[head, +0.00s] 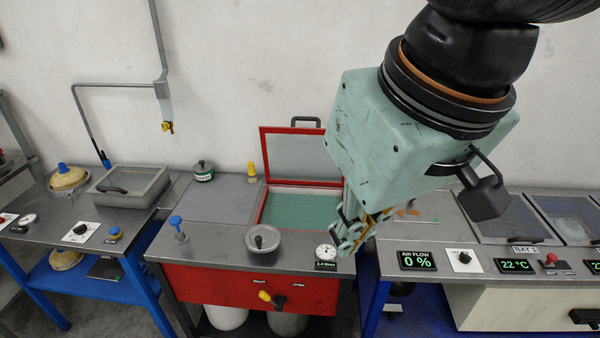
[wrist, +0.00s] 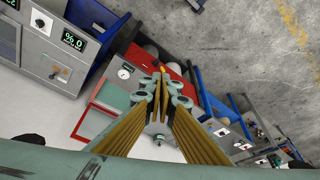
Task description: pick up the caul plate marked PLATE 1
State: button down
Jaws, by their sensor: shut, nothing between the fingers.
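I cannot make out a plate marked PLATE 1 in either view. A dark flat piece (head: 103,268) lies on the blue lower shelf at the left, with no readable marking. My gripper (head: 347,246) is raised in front of the red-framed press, pointing down near the dial at its right end. In the wrist view my gripper (wrist: 160,78) has its fingertips together with nothing between them.
The red press cabinet (head: 215,288) has its lid (head: 291,150) raised over a green bed (head: 297,214). A grey pan (head: 130,186) stands on the left bench. The right bench has glass-lidded bays (head: 503,228).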

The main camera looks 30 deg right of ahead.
jog(key=c, duration=3.3)
grip_release()
jog(key=shift+c, duration=0.2)
jog(key=o, duration=3.3)
jog(key=shift+o, duration=0.2)
jog(key=shift+w, duration=0.15)
